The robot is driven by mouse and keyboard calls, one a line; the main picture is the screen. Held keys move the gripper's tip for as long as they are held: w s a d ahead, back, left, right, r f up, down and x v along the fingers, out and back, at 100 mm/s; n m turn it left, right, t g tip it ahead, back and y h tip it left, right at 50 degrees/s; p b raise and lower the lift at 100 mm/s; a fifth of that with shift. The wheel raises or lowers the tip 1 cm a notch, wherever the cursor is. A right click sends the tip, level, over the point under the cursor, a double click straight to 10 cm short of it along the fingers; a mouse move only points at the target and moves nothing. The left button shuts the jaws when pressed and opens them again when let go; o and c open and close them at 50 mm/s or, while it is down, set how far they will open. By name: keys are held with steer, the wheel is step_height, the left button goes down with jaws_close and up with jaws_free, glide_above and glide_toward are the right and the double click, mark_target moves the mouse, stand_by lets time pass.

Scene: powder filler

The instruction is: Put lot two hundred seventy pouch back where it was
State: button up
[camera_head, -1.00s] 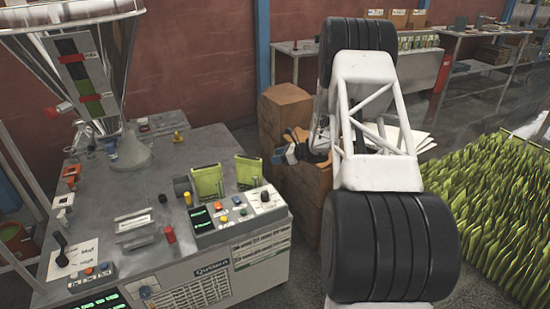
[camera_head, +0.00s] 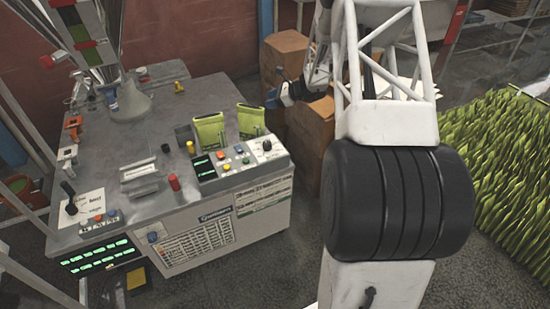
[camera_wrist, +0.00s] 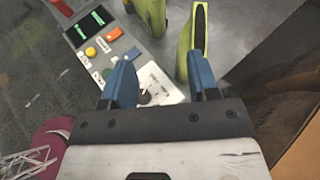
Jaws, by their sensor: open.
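Two green pouches stand upright side by side on the grey machine table: a left pouch (camera_head: 209,133) and a right pouch (camera_head: 250,121), just behind the button panel. No lot number is readable, so I cannot tell which is lot two hundred seventy. My gripper (camera_head: 276,99) is off the table's right side, right of and apart from the right pouch. In the wrist view my gripper (camera_wrist: 164,75) has its blue fingers wide apart with nothing held. Parts of the pouches show beyond the fingers, one pouch (camera_wrist: 153,15) at the top and another (camera_wrist: 193,42) nearer.
The button panel (camera_head: 238,160) fronts the pouches. Brown cartons (camera_head: 287,58) are stacked behind my gripper. A steel funnel base (camera_head: 129,103) stands at the table's back left. Many green pouches (camera_head: 500,180) fill the area at far right.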

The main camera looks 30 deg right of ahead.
steer(key=s+a+r+n+g+h, duration=0.3)
steer(key=s+a+r+n+g, duration=0.3)
steer(key=s+a+r+n, duration=1.1)
steer(key=s+a+r+n+h, duration=0.2)
steer(key=s, duration=1)
steer(key=s+a+r+n+h, duration=0.2)
steer(key=s+a, duration=0.1)
steer(key=s, duration=0.9)
steer(key=s+a+r+n+h, duration=0.3)
steer(key=s, duration=0.9)
steer(key=shift+s+t, duration=0.3)
steer(key=shift+s, duration=0.1)
